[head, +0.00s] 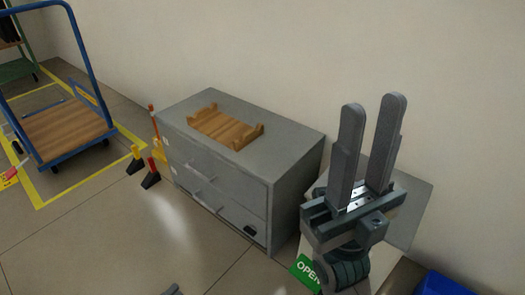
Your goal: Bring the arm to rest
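My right gripper (374,102) is large in the right half of the head view, its two grey fingers pointing up. The fingers are apart with nothing between them. It is right of the grey cabinet and, in the picture, in front of a grey surface. A small dark piece at the bottom edge seems to be the tip of my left gripper (172,289); the rest is out of frame. A wooden holder (225,129) with raised notched ends lies on the cabinet top. No rod shows in it.
The grey drawer cabinet (285,140) stands against the wall. A blue cart (60,130) with a wooden deck stands at the left within yellow floor lines. Yellow and dark posts are beside the cabinet. A green OPEN sign (306,271) and a blue bin (445,284) are low at right.

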